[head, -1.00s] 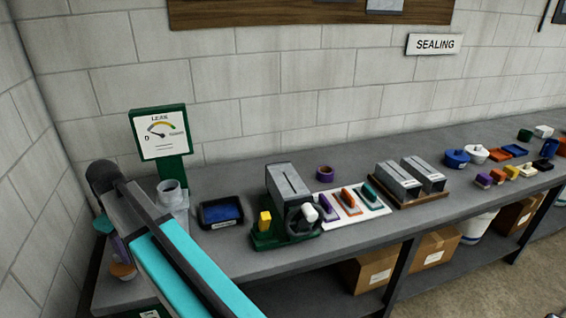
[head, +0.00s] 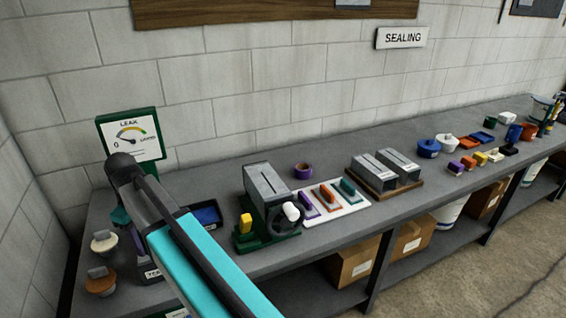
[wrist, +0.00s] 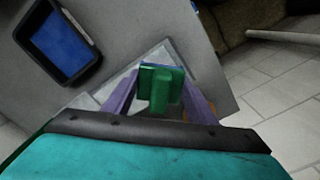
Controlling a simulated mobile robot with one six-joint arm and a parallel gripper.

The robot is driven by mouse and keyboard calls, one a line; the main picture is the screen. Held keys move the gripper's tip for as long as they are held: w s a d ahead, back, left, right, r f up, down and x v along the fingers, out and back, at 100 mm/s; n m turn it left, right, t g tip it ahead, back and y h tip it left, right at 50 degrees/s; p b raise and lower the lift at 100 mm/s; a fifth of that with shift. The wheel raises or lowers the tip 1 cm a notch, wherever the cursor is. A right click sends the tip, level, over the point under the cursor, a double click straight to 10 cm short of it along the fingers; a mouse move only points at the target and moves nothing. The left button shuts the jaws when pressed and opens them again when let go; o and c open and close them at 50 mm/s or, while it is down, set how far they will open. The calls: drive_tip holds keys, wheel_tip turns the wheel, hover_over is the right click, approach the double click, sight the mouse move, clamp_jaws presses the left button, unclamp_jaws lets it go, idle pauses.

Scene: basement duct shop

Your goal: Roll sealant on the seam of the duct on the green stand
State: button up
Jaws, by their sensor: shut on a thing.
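The grey duct (head: 268,190) sits on the green stand (head: 272,243), with a dark seam line along its top. A yellow block (head: 246,223) and a dark wheel with a white knob (head: 291,211) are on the stand. In the wrist view my gripper (wrist: 160,82) has its purple fingers shut on a green tool (wrist: 160,88) with a blue far edge. A dark tray with blue inside (head: 207,215) is left of the stand, partly behind my arm; it also shows in the wrist view (wrist: 62,40). My fingers are mostly hidden in the head view.
A leak gauge (head: 130,137) stands at the back left. A white mat (head: 352,203) with purple, orange and teal tools is right of the stand. Brown and white knobbed pieces (head: 104,243) are at the left end.

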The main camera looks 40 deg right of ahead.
drive_tip(key=shift+d+r, duration=0.2)
drive_tip(key=shift+d, duration=0.25)
drive_tip(key=s+d+r+m+p, duration=0.1)
drive_tip(key=s+d+r, duration=0.3)
drive_tip(key=d, duration=0.8)
drive_tip(key=s+d+r+m+p, duration=0.1)
drive_tip(key=s+d+r+p, duration=0.3)
drive_tip(key=d, duration=0.9)
drive_tip(key=s+d+r+p, duration=0.3)
drive_tip(key=s+d+r, duration=0.3)
drive_tip(key=d, duration=0.6)
drive_tip(key=shift+d+r+m, duration=0.15)
drive_tip(key=shift+d+m, duration=0.05)
drive_tip(key=shift+m, duration=0.2)
drive_tip(key=shift+s, duration=0.1)
